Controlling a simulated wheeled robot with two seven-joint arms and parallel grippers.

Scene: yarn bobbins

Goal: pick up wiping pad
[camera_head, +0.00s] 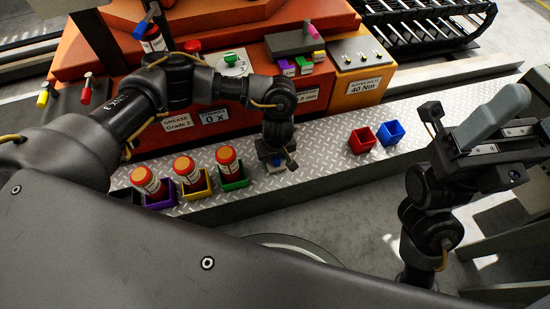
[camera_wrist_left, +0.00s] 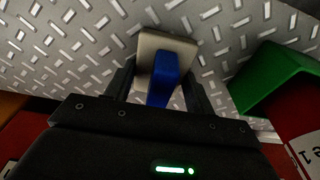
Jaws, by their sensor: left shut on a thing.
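The wiping pad (camera_wrist_left: 165,60) is a beige block with a blue handle, seen in the left wrist view between my fingers. In the head view a small part of the pad (camera_head: 276,167) shows below my left gripper (camera_head: 275,158), at the metal plate surface. My left gripper is shut on the blue handle, and its two black fingers (camera_wrist_left: 158,92) flank it. Whether the pad touches the plate is hard to tell. My right gripper (camera_head: 505,150) is at the right of the head view, by a grey rounded piece; its jaws are unclear.
The diamond-plate ledge (camera_head: 320,150) carries a red bin (camera_head: 361,140) and a blue bin (camera_head: 390,134) at right. An orange machine (camera_head: 360,75) with labels stands behind. Plate between the gripper and red bin is clear.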

